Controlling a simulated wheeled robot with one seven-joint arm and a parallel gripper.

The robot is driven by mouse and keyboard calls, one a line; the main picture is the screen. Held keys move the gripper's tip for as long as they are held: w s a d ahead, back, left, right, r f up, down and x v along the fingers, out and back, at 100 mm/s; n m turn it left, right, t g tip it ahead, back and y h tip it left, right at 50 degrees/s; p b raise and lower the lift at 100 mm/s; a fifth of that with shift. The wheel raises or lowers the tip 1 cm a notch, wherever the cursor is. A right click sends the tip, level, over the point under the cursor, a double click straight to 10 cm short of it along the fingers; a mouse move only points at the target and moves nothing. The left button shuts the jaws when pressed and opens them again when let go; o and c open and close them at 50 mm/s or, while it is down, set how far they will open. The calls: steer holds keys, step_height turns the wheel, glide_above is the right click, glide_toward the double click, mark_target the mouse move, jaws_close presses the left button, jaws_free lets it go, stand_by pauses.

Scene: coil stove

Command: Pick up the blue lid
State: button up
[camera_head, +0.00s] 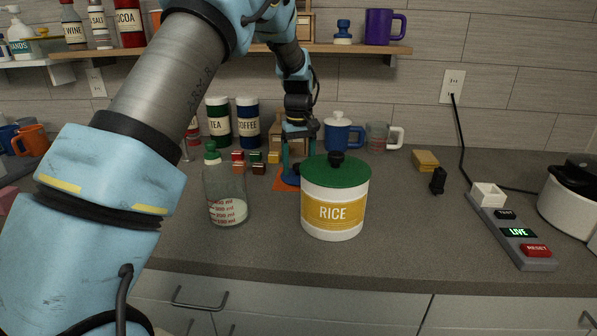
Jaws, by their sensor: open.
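My gripper (297,160) points down over the counter, behind the rice canister. Its jaws are open, and the canister partly hides the fingertips. I see nothing held between them. A blue mug (339,137) stands just right of my gripper, at the back of the counter. It has a knobbed top that looks like a lid (337,117), pale with blue, and small in this view. My gripper is apart from this top. No separate blue lid shows clearly; an orange flat thing (286,184) lies under my gripper.
The rice canister (334,213) with a green lid (335,171) and a glass bottle (226,196) stand in front. Tea (218,122) and coffee (248,122) canisters stand behind. A shelf (360,49) hangs above. The counter is clear right of the rice canister, before the button panel (512,232).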

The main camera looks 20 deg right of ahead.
steer(key=shift+f, duration=0.4)
steer(key=shift+c, duration=0.4)
jaws_close()
